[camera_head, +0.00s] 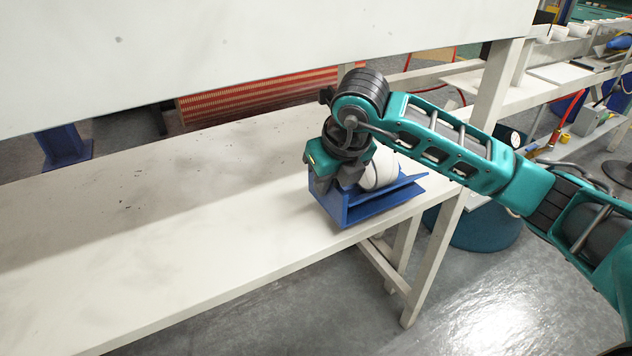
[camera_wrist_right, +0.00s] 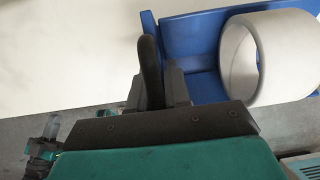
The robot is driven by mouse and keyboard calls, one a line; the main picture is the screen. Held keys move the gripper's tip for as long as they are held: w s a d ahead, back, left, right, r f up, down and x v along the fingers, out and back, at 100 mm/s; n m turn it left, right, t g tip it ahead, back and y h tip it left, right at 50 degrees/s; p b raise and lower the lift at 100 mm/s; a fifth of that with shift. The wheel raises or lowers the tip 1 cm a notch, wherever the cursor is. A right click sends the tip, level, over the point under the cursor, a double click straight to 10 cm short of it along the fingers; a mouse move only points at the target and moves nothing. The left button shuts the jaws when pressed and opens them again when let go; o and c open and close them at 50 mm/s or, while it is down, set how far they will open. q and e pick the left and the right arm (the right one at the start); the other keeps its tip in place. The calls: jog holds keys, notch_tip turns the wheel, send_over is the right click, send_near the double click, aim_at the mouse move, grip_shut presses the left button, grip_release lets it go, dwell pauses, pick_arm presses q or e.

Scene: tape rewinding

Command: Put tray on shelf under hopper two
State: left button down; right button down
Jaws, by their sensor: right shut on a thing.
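A blue tray (camera_head: 372,208) is at the right end of the white shelf (camera_head: 190,235), near its front edge. It also shows in the right wrist view (camera_wrist_right: 193,35). A white roll (camera_head: 381,170) lies in the tray; its round open end shows in the right wrist view (camera_wrist_right: 268,55). My right gripper (camera_head: 335,183) is shut on the tray's left wall, coming from above. The fingertips are partly hidden behind the wrist and the tray. I cannot tell whether the tray's underside touches the shelf. My left gripper is not in view. No hopper label is readable.
A large white panel (camera_head: 230,50) hangs above the back of the shelf. A white post (camera_head: 487,95) stands behind my right arm. The shelf's left and middle are bare. A grey floor (camera_head: 480,300) lies beyond the front edge. A red striped panel (camera_head: 260,95) stands behind.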

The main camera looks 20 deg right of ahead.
jog(key=w, duration=0.4)
jog(key=shift+w, duration=0.25)
notch_tip(320, 180, down, 3)
jog(key=shift+f+b, duration=0.2)
jog(key=shift+b, duration=0.45)
jog(key=shift+f, duration=0.15)
jog(key=c, duration=1.1)
grip_release()
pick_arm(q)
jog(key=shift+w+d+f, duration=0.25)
